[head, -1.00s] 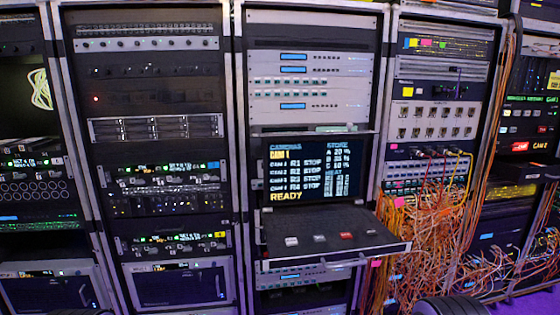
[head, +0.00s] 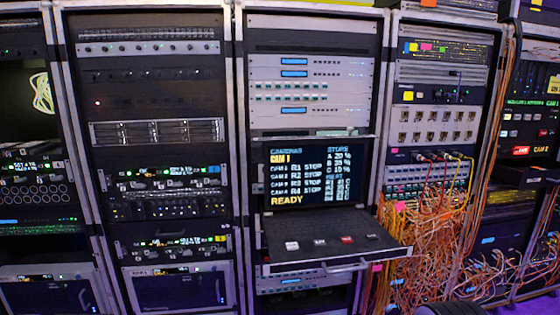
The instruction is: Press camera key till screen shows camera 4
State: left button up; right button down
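The screen (head: 310,175) stands upright in the middle rack above a pulled-out drawer. It shows a CAMERAS list with CAM 1 in yellow at the top, several rows ending in STOP, a STORE column and READY in yellow at the bottom. The dark drawer (head: 330,225) carries a row of keys: a white key (head: 292,246) at left, a grey key (head: 320,242), a red key (head: 346,239) and another grey key (head: 372,236) at right. The key labels are too small to read. Neither of my grippers is in view.
A drawer handle (head: 345,266) juts out along the front edge. A tangle of orange cables (head: 435,235) hangs just right of the drawer, with patch panels (head: 430,170) above. Equipment racks stand on both sides. The space over the drawer keys is clear.

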aim_at(289, 246)
jog(key=u, duration=0.05)
jog(key=k, duration=0.5)
jog(key=z, duration=1.5)
jog(key=i, duration=0.95)
jog(key=u, duration=2.35)
jog(key=i, duration=0.2)
jog(key=z, duration=0.15)
